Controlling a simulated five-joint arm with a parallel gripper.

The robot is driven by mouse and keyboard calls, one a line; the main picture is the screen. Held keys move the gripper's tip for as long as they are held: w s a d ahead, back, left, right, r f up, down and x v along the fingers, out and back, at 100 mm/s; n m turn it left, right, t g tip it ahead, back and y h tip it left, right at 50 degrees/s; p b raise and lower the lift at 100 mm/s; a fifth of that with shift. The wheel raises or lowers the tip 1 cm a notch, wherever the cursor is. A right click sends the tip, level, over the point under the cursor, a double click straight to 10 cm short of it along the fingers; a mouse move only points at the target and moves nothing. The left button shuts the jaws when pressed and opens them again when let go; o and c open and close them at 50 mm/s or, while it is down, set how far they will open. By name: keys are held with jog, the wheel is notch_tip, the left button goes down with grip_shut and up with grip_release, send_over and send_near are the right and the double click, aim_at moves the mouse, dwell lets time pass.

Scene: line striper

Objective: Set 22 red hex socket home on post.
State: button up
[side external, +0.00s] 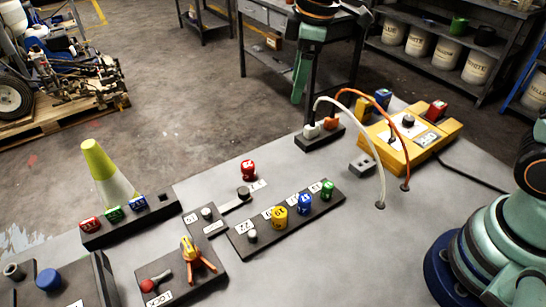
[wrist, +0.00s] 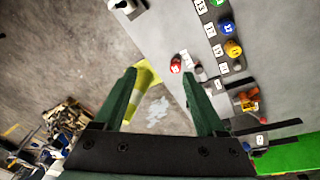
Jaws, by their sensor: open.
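The red socket (side external: 248,169) stands on the grey bench beside a small dark-topped peg piece, behind the black post rack (side external: 240,246). In the wrist view the red socket (wrist: 176,65) shows just beyond the right fingertip. The rack's left-end post (side external: 252,236) is bare, next to a label that seems to read 22. The yellow (side external: 279,217), blue (side external: 304,204) and green (side external: 327,189) sockets stand on its other posts. My gripper (side external: 299,95) hangs high above the bench's far side. In the wrist view my gripper (wrist: 158,78) is open and empty, clear of the red socket.
An orange clamp-like tool (side external: 195,256) stands at the front. A yellow case (side external: 410,145) and looping cables stand at the right.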

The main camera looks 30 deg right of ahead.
aim_at(248, 164)
jog(key=w+a+f+n+g, duration=0.2)
jog(key=w+a+f+n, duration=0.2)
jog(key=a+f+n, duration=0.5)
jog(key=shift+w+a+f+m+h, duration=0.15)
jog(key=shift+f+m, duration=0.2)
jog(key=shift+f, duration=1.6)
jog(key=shift+s+a+f+m+h, duration=0.15)
jog(key=shift+f+m, duration=0.25)
jog(key=shift+f, duration=1.6)
jog(key=shift+w+a+f+m, duration=0.15)
jog(key=shift+f+m, duration=0.2)
jog(key=shift+f, duration=1.6)
grip_shut()
jog(key=shift+r, duration=0.8)
jog(key=shift+r, duration=1.75)
